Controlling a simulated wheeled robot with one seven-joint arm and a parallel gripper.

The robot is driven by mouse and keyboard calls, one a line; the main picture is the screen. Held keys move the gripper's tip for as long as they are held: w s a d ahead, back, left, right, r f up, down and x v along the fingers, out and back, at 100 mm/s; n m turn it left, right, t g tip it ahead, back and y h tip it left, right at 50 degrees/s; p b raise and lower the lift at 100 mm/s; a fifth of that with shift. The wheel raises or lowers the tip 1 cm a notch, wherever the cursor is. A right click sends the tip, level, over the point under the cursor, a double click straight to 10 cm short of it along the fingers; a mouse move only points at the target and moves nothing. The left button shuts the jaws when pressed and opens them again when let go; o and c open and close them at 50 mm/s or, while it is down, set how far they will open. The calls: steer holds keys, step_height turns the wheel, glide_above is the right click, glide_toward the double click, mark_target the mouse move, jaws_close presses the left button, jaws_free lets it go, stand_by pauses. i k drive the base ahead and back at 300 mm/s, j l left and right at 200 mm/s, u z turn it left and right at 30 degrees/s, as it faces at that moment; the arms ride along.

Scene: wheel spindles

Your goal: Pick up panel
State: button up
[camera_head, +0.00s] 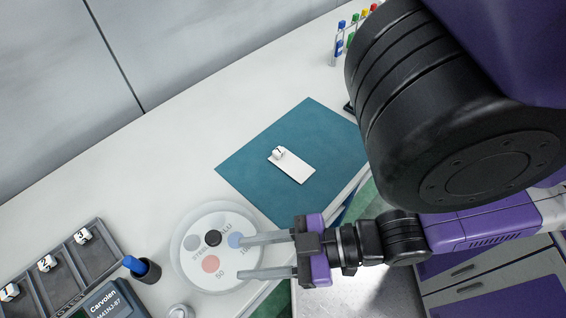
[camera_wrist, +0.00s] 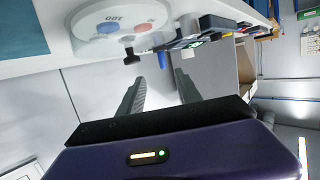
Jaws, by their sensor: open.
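The likely panel (camera_head: 293,166) is a small white rectangular plate lying flat on a teal mat (camera_head: 250,165). A small white block with a dark mark (camera_head: 279,152) sits at its upper left end. My gripper (camera_head: 240,257) is open and empty, its two grey fingers pointing left over or beside the round white disc, below and left of the panel. The fingers also show in the wrist view (camera_wrist: 158,82), apart with nothing between them. In the wrist view the teal mat (camera_wrist: 20,28) shows only at the upper left, and the panel is out of sight.
The round white disc (camera_head: 187,270) bears several coloured circles; my fingers are close to it. A grey tray (camera_head: 100,262) with numbered white blocks, a dark cup with a blue-topped item (camera_head: 146,270) and a labelled device (camera_head: 107,302) stand left. Coloured tubes (camera_head: 345,40) stand at the back.

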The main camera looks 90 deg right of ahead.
mark_target(288, 162)
steer(key=k+l+u, duration=0.4)
steer(key=k, duration=0.3)
steer(key=k+u, duration=0.35)
steer(key=k, duration=0.3)
